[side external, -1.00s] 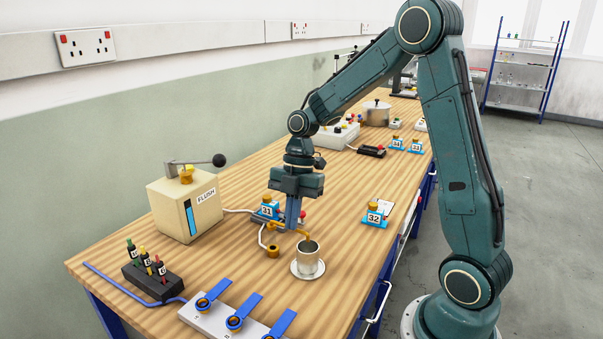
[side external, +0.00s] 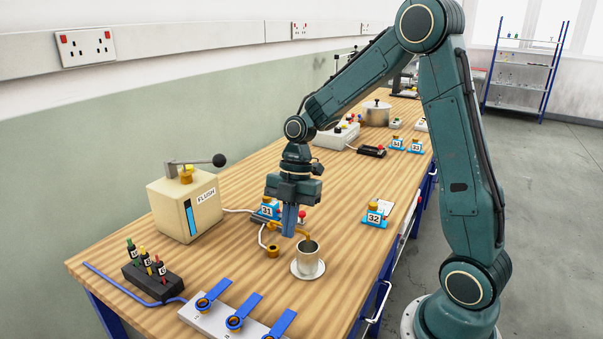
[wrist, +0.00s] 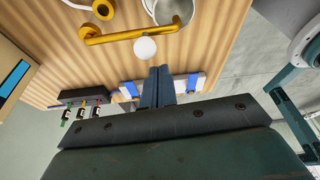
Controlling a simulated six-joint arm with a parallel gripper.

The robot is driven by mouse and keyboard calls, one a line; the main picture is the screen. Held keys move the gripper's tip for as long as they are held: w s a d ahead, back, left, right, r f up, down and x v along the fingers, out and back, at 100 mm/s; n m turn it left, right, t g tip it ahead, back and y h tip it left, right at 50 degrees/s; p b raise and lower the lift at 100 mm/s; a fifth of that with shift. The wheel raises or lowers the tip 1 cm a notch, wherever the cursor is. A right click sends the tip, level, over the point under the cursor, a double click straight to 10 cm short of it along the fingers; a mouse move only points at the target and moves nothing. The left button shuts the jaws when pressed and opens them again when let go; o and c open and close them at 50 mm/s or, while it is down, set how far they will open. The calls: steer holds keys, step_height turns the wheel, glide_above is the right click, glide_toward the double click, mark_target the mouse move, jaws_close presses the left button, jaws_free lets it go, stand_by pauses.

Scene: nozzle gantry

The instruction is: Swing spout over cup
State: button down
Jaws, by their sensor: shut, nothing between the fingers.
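The brass spout (wrist: 115,35) is a thin bent pipe; in the side view (side external: 302,234) its free end is close to the cup's rim.
The FLUSH box (side external: 187,211) with a lever stands left. A dark block of coloured plugs (side external: 149,277) and a panel of blue-handled valves (side external: 233,322) lie in front. Blocks labelled 31 (side external: 266,211) and 32 (side external: 375,217) stand behind and right. Bare wood lies between cup and panel.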

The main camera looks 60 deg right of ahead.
steer(key=a+v, duration=0.1)
steer(key=v, duration=0.8)
steer(key=shift+a+r, duration=0.25)
steer(key=shift+r, duration=0.1)
steer(key=s+a+r+m+t+h, duration=0.1)
steer(key=s+a+r+m+t, duration=0.1)
steer(key=s+m, duration=0.7)
steer(key=s+a+r+m+t+h, duration=0.2)
steer(key=s+m+t, duration=0.2)
steer(key=s+m, duration=0.5)
steer(key=shift+a+r+m+h, duration=0.25)
steer(key=shift+a+m+h, duration=0.1)
steer(key=shift+m, duration=0.25)
